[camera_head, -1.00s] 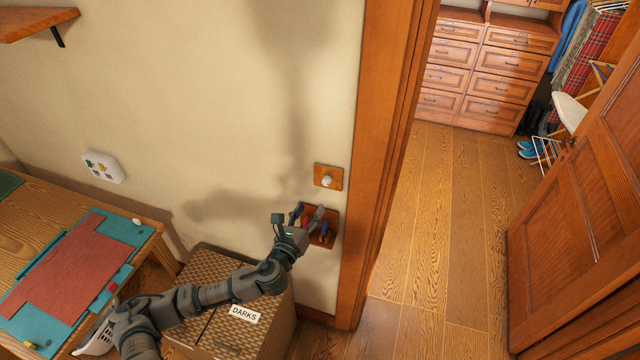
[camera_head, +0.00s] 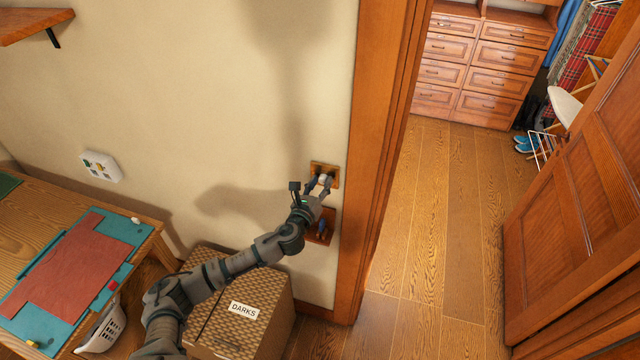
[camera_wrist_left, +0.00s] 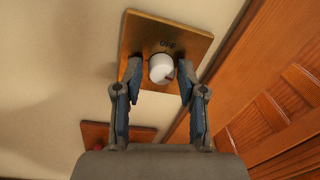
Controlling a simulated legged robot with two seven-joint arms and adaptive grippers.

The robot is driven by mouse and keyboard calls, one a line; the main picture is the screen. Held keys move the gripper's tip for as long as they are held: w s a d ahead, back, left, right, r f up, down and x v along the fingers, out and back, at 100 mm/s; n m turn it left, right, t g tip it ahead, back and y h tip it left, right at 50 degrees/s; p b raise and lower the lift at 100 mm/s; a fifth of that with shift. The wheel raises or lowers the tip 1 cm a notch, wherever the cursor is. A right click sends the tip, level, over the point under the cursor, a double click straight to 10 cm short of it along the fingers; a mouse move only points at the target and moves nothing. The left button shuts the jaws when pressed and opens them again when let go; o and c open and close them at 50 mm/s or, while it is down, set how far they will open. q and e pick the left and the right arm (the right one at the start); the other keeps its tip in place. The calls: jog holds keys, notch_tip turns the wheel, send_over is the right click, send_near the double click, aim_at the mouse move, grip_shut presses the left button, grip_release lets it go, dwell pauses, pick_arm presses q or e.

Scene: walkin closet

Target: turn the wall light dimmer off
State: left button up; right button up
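A small dark reddish mark shows on the knob's lower right. In the head view the plate (camera_head: 333,171) is beside the door frame, and the gripper partly covers it. My left gripper (camera_wrist_left: 157,78) is open, with one finger on each side of the knob. The left finger looks apart from the knob; whether the right one touches it I cannot tell. My right gripper is not in view.
A second wooden plate (camera_head: 325,237) with a red and a blue part is just below the dimmer. The wooden door frame (camera_head: 374,150) stands close at its right. A box marked DARKS (camera_head: 270,335) and a table (camera_head: 30,220) are below and left.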

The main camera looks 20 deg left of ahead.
pick_arm(q)
grip_shut()
jog(key=shift+n, duration=0.3)
